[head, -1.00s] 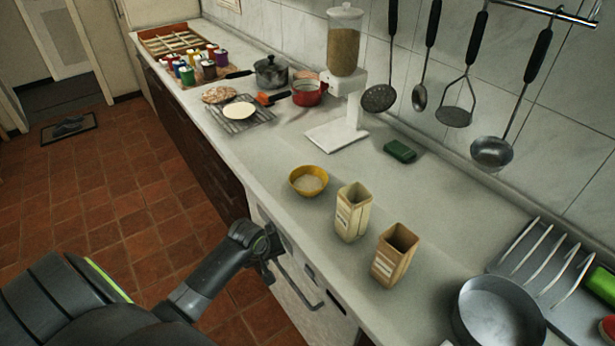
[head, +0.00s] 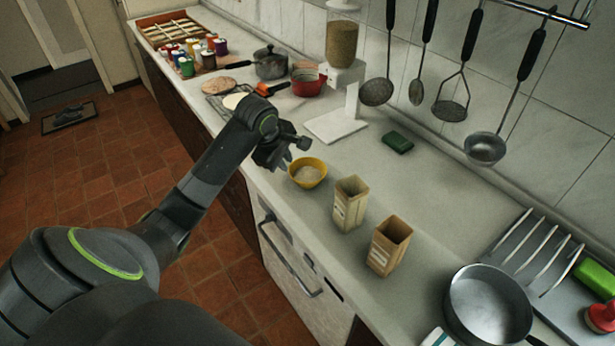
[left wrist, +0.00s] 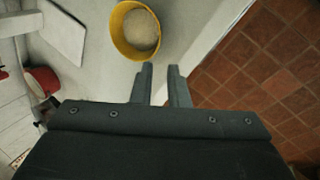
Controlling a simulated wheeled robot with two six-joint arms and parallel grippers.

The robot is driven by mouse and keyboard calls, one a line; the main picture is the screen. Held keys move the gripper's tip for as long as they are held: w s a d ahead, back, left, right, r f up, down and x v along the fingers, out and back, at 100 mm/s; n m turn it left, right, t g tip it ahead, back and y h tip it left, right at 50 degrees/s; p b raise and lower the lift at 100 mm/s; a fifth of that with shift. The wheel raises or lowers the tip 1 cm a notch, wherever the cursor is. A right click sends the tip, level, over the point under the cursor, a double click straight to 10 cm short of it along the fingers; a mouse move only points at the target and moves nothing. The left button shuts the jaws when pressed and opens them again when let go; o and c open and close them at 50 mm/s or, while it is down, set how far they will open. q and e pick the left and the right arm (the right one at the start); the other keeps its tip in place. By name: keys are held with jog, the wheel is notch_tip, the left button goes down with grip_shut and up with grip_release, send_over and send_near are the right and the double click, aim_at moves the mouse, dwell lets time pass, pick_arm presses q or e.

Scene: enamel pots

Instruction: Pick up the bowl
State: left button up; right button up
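The yellow bowl (head: 309,183) stands upright on the worktop near its front edge, with something pale inside. My left gripper (head: 291,157) is just left of it and above the worktop, partly covering the view of the bowl's left side. In the left wrist view the bowl (left wrist: 118,38) lies just beyond the fingertips, a little to the left. My left gripper (left wrist: 160,70) is open, with an empty gap between its fingers. It does not hold the bowl. My right gripper is not in view.
A white dispenser (head: 343,110), a green sponge (head: 398,143) and a red pot (head: 307,83) are behind. A grey pan (head: 487,305) is at right.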

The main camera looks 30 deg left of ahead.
pick_arm(q)
jog(key=p, duration=0.1)
send_near(300, 184)
jog(key=x, duration=0.4)
jog(key=shift+a+f, duration=0.1)
jog(key=shift+f, duration=0.2)
jog(key=shift+w+p+x, duration=0.2)
jog(key=shift+p+x, duration=0.25)
jog(key=shift+x, duration=1.55)
jog(key=shift+w+f, duration=0.3)
jog(key=shift+f, duration=0.3)
jog(key=shift+c, duration=0.2)
grip_shut()
notch_tip(300, 184, up, 10)
jog(key=shift+r+b, duration=0.1)
jog(key=shift+b, duration=0.55)
